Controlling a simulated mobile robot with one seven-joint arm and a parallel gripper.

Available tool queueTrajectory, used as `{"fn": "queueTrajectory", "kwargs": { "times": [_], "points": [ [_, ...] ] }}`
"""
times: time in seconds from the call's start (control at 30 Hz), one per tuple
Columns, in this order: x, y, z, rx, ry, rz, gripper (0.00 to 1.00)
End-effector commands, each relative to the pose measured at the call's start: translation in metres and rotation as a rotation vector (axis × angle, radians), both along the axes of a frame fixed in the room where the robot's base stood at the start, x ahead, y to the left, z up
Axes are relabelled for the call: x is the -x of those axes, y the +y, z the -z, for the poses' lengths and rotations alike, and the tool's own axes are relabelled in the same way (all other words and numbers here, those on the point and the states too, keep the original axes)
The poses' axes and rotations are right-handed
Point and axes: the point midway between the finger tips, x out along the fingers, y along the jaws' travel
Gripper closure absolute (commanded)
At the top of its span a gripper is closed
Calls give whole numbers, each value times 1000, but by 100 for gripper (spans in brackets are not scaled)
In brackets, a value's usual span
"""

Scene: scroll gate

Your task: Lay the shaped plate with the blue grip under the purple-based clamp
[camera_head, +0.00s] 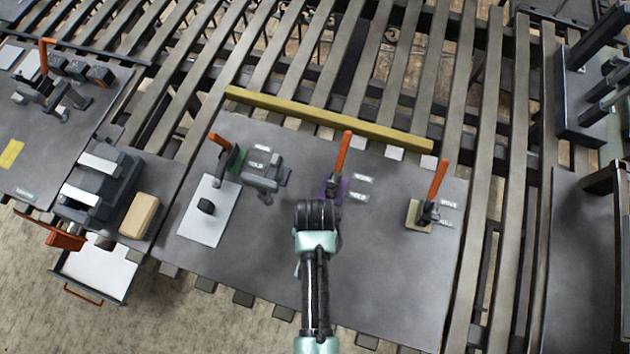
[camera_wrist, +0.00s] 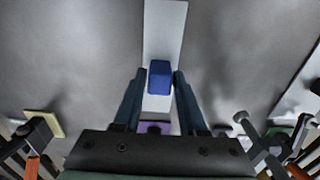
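The shaped plate (camera_wrist: 165,25) is a pale strip with a blue grip (camera_wrist: 160,78) standing on it in the wrist view. My gripper (camera_wrist: 160,73) has one finger on each side of the blue grip, close against it, and appears shut on it. The purple-based clamp (camera_head: 335,188) stands on the grey table with its orange handle upright, just beyond my gripper in the head view. Its purple base (camera_wrist: 155,127) shows between my fingers in the wrist view. My arm hides the plate in the head view, and I cannot tell whether it touches the table.
A green-based clamp (camera_head: 232,160) stands left, beside a pale plate with a dark grip (camera_head: 206,206). A tan-based clamp (camera_head: 420,215) stands right. A yellow bar (camera_head: 330,118) runs along the back edge. A wooden block (camera_head: 139,215) lies far left. The front right tabletop is clear.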

Motion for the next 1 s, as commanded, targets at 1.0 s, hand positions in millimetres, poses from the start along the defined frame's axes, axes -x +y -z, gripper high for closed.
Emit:
{"fn": "queueTrajectory", "kwargs": {
  "times": [1.0],
  "points": [
    [-1,0,-99,0,-4,0,36]
  ]
}}
